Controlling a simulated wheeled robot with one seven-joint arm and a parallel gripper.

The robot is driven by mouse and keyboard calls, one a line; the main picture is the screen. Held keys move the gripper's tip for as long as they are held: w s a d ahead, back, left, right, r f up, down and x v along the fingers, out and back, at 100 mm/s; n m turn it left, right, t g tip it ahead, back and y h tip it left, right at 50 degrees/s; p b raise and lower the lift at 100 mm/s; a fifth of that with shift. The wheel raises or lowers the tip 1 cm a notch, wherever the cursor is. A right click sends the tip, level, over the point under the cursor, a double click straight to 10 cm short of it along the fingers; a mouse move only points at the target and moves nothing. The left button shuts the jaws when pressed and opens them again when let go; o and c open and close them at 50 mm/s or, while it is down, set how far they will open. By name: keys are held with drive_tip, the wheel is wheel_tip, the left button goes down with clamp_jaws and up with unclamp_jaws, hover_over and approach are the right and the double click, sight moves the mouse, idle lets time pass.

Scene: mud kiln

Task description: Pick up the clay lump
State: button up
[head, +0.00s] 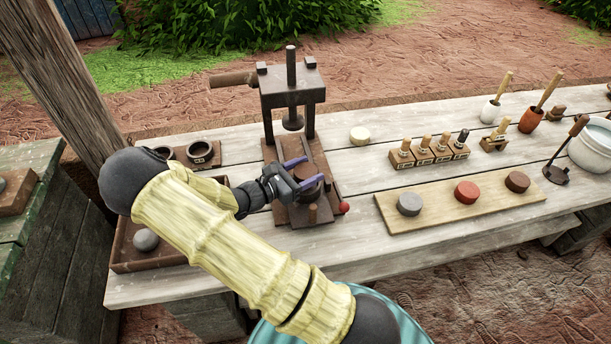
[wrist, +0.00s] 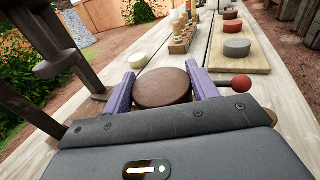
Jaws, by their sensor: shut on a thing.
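A round, flat-topped dark brown clay lump (wrist: 166,88) sits between the two purple fingers of my gripper (head: 305,172) in the wrist view, with a finger against each side. My gripper is shut on it. In the head view the brown lump (head: 307,184) shows partly behind the fingers, low over the wooden base of the press. I cannot tell whether its underside touches the base. A grey rounded lump (head: 146,240) lies in a wooden tray at the left.
The screw press (head: 291,88) stands just behind my gripper. A red ball knob (head: 344,207) is close at right. A board (head: 450,222) holds grey, red and brown discs. A pale disc (head: 360,135) and a row of stamps (head: 428,153) stand farther back. Bare table lies between.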

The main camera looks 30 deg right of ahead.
sight(306, 170)
wheel_tip(306, 170, up, 8)
drive_tip(key=shift+f, duration=0.15)
idle(0.3)
drive_tip(key=shift+s, duration=0.15)
idle(0.4)
